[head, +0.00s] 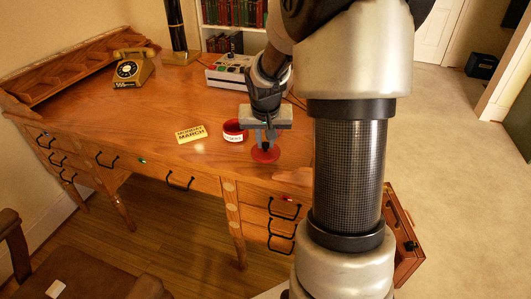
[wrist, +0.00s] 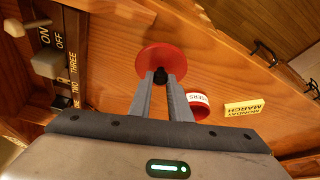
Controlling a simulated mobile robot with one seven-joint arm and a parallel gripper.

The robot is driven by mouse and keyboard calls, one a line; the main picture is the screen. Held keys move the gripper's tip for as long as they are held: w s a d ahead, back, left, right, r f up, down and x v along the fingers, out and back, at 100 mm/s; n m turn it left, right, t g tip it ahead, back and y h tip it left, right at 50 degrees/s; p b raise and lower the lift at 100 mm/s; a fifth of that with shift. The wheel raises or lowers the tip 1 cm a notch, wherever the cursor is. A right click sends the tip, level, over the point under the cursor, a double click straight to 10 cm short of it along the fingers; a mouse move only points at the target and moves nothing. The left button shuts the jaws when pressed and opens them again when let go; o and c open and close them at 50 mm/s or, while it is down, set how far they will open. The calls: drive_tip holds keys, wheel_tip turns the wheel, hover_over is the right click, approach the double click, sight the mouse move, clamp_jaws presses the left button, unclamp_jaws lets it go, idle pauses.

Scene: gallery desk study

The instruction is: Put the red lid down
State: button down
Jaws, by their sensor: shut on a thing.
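The red lid (head: 265,154) is a round red disc with a dark knob at its centre, over the front right part of the wooden desk. My gripper (head: 265,145) is above it with its fingers pointing down. In the wrist view my gripper (wrist: 161,76) is shut on the dark knob of the red lid (wrist: 152,60). The lid is on or very close to the desk top; I cannot tell if it touches. A red round container (head: 234,131) with a white label stands just left of the lid, and also shows in the wrist view (wrist: 201,112).
A yellow calendar block (head: 191,134) lies left of the container. A switch box (head: 228,72) stands behind my gripper, and a yellow telephone (head: 133,68) is at the back left. The desk's middle (head: 130,110) is clear. Its front edge is close to the lid.

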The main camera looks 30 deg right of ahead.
sight(265, 147)
drive_tip(key=shift+f+b, duration=0.4)
drive_tip(key=shift+f, duration=1.35)
drive_tip(key=shift+f, duration=0.1)
drive_tip(key=shift+f, duration=0.15)
drive_tip(key=c, duration=1.6)
unclamp_jaws()
drive_tip(key=shift+c, duration=0.2)
drive_tip(key=shift+r, duration=0.4)
drive_tip(key=p+v, duration=0.3)
drive_tip(key=v, duration=0.8)
drive_tip(key=shift+s+r, duration=0.25)
drive_tip(key=shift+r, duration=0.05)
drive_tip(key=shift+a, duration=0.1)
